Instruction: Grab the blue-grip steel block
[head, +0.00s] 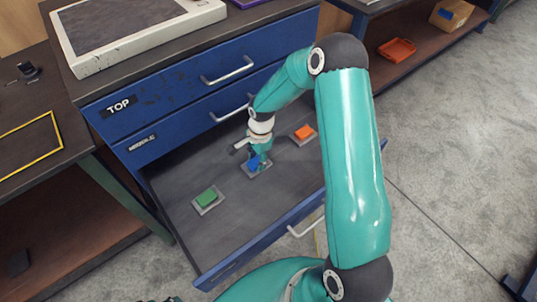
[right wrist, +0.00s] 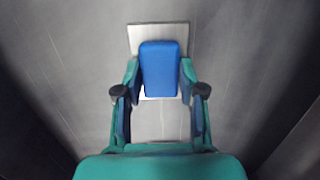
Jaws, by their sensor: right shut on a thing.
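The blue-grip steel block lies in the open bottom drawer (head: 180,188). Its blue grip (head: 252,163) shows in the head view beside my right gripper (head: 259,158), which partly hides it. In the right wrist view the blue grip (right wrist: 160,69) stands on a flat steel plate (right wrist: 158,32). My right gripper (right wrist: 160,80) has one finger on each side of the blue grip and is shut on it. I cannot tell whether the plate touches the drawer floor. My left gripper is not clearly in view.
A block with a green grip (head: 207,198) lies left in the drawer, and one with an orange grip (head: 303,132) lies right. The drawer front (head: 262,240) rises nearest me.

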